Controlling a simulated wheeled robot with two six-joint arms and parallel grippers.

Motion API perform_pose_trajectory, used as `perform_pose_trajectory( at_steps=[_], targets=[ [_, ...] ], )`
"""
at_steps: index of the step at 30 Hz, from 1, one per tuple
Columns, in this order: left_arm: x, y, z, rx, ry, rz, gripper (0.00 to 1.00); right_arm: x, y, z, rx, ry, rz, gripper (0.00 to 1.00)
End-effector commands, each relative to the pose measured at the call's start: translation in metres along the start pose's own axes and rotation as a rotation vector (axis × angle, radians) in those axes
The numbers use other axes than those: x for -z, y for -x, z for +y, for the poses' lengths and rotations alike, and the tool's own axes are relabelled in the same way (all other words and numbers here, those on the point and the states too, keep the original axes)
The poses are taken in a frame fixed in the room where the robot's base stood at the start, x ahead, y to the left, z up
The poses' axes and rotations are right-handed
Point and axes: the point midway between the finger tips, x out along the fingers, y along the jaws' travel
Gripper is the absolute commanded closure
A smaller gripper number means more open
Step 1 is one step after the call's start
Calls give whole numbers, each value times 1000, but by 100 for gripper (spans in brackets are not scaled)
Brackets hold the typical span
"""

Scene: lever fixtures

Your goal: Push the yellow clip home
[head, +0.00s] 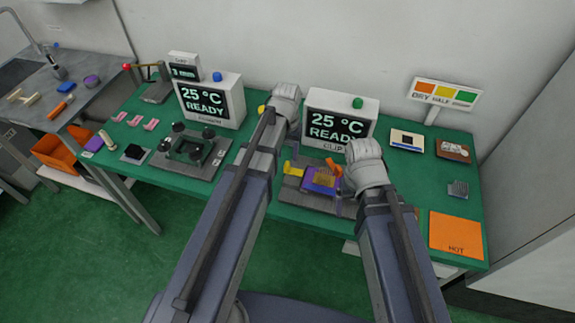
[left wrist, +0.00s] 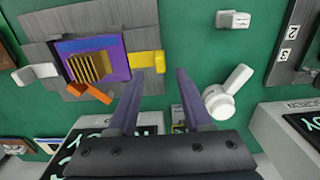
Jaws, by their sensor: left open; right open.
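The yellow clip (head: 293,169) is at the left side of the clip fixture, beside a purple block (head: 311,184) with a tan ribbed middle. In the left wrist view the yellow clip (left wrist: 147,64) sticks out from the purple frame (left wrist: 120,49). My left gripper (left wrist: 160,84) is open and empty there, its left fingertip close below the clip; I cannot tell whether they touch. An orange lever (head: 333,167) is at the block's back right. My right gripper (head: 340,205) is partly hidden by its arm, near the fixture's right side.
The CLIP display (head: 341,110) stands behind the fixture. A white knobbed lever (left wrist: 228,94) is right of my left fingers, and white handles (left wrist: 36,73) lie around. Another fixture (head: 190,150) is to the left. An orange mat (head: 456,234) lies at the right.

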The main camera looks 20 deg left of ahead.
Motion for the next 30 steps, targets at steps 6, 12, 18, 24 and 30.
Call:
perform_pose_trajectory(
  at_steps=[6, 12, 18, 24, 30],
  targets=[
    [0, -35, 0, 0, 0, 0, 50, 2, -35, -3, 0, 0, 0, 11],
    [0, -46, 0, 0, 0, 0, 50, 3, -46, -4, 0, 0, 0, 11],
    [0, -45, 0, 0, 0, 0, 50, 3, -45, -4, 0, 0, 0, 11],
    [0, -45, 0, 0, 0, 0, 64, 3, -45, -4, 0, 0, 0, 11],
    [0, -45, 0, 0, 0, 0, 86, 3, -45, -4, 0, 0, 0, 11]
  ],
)
